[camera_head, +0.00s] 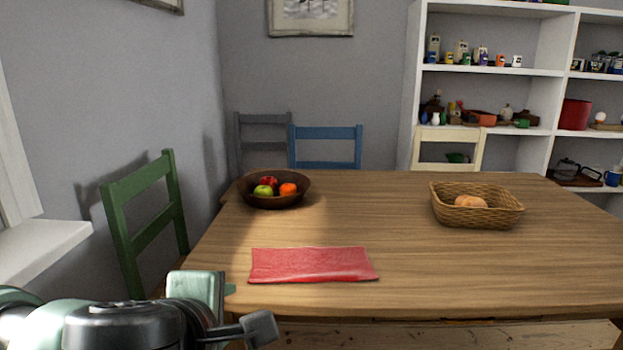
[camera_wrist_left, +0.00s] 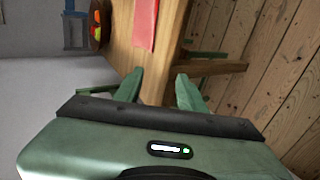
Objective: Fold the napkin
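The red napkin (camera_head: 312,265) lies on the wooden table (camera_head: 400,285) near its front edge, as a wide, short rectangle. I cannot tell how many layers it has. It also shows in the left wrist view (camera_wrist_left: 145,24) at the top, partly cut off by the frame. My left gripper (camera_head: 247,309) is at the lower left of the head view, in front of the table edge and apart from the napkin. In the left wrist view its two green fingers (camera_wrist_left: 160,74) are spread with nothing between them. My right gripper is in neither view.
A dark bowl of fruit (camera_head: 274,199) stands behind the napkin, and a wicker basket with bread (camera_head: 476,217) stands to the right. A green chair (camera_head: 148,220) is at the table's left. The tabletop right of the napkin is clear.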

